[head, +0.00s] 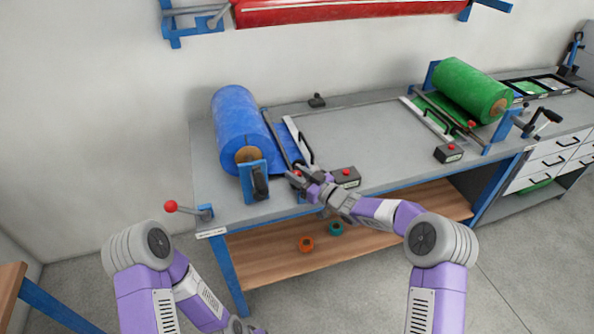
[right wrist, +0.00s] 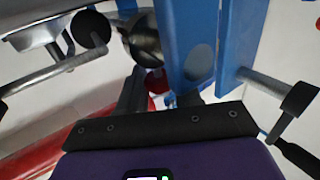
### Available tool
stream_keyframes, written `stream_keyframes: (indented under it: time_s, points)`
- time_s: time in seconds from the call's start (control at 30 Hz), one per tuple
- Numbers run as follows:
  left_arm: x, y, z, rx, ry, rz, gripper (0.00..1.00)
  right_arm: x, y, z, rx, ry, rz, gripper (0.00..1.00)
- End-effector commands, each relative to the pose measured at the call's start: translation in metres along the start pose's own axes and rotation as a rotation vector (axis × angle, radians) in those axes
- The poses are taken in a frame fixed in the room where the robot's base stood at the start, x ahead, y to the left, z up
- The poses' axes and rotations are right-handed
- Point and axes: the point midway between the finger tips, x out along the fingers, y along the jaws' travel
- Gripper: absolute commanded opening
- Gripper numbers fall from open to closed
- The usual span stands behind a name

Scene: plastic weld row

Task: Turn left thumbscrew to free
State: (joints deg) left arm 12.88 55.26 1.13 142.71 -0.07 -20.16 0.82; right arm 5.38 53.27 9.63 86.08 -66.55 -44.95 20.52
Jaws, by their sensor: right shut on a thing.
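My right gripper (head: 303,172) is at the front end of the blue roll's stand on the bench. A small red knob (head: 296,173) shows at its fingertips. In the right wrist view, the two dark fingers of the right gripper (right wrist: 160,95) are shut on a small red part (right wrist: 158,82), mostly hidden by them. I cannot tell for certain that this is the left thumbscrew. A grey round metal part (right wrist: 145,42) and a blue bracket plate (right wrist: 190,45) are just beyond the fingers. My left arm hangs low at the bottom of the head view; its jaws cannot be made out.
The blue roll (head: 237,120) stands left of the gripper, with a blue bracket (head: 253,182) at its front. A black box with a red button (head: 345,177) is close on the right. A red-knobbed lever (head: 185,208) is at the bench's left corner. The bench middle is clear.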

Motion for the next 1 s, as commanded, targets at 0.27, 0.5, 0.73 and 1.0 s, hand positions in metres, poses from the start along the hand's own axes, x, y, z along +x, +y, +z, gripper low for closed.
stream_keyframes:
  time_s: [0.27, 0.5, 0.73, 1.0]
  points:
    - [-0.020, 0.008, 0.001, 0.000, 0.000, 0.000, 0.43, 0.000, 0.002, -0.008, -0.006, 0.012, -0.165, 0.03]
    - [-0.028, 0.011, 0.001, 0.000, 0.000, 0.000, 0.43, 0.001, 0.002, -0.008, -0.004, 0.013, -0.265, 0.03]
    - [-0.032, 0.012, 0.001, 0.000, 0.000, 0.000, 0.43, 0.001, 0.002, -0.008, -0.004, 0.016, -0.311, 0.03]
    - [-0.032, 0.012, 0.001, 0.000, 0.000, 0.000, 0.43, 0.001, 0.002, -0.009, -0.004, 0.018, -0.319, 0.03]
